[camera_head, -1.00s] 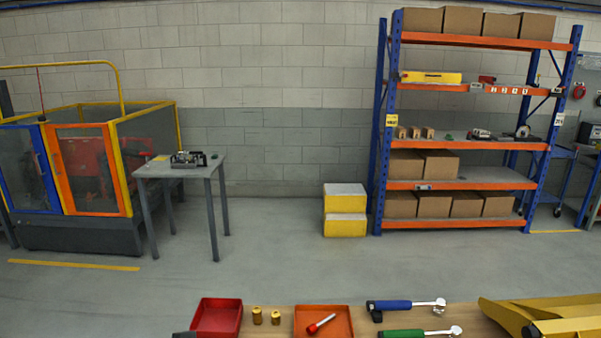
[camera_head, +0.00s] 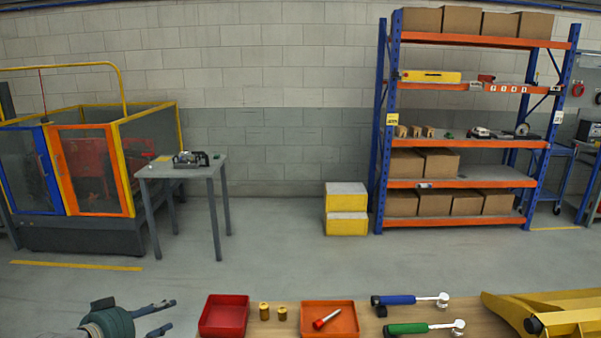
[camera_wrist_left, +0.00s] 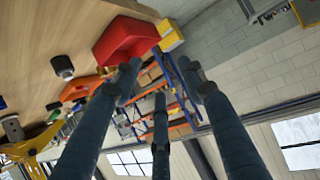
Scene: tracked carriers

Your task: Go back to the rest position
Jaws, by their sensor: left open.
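My left gripper (camera_head: 163,316) is at the lower left in the head view, left of the red tray. Its fingers are spread and nothing is between them. In the left wrist view my left gripper (camera_wrist_left: 160,80) shows its fingers apart and empty, with the red tray (camera_wrist_left: 125,40) beyond them. My right gripper is not in view.
The table bears the red tray (camera_head: 243,316), two brass cylinders (camera_head: 272,312), an orange tray (camera_head: 345,308) with a red-capped piece (camera_head: 326,319), a blue-handled tool (camera_head: 410,299), a green-handled tool (camera_head: 424,327) and a yellow frame (camera_head: 545,312).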

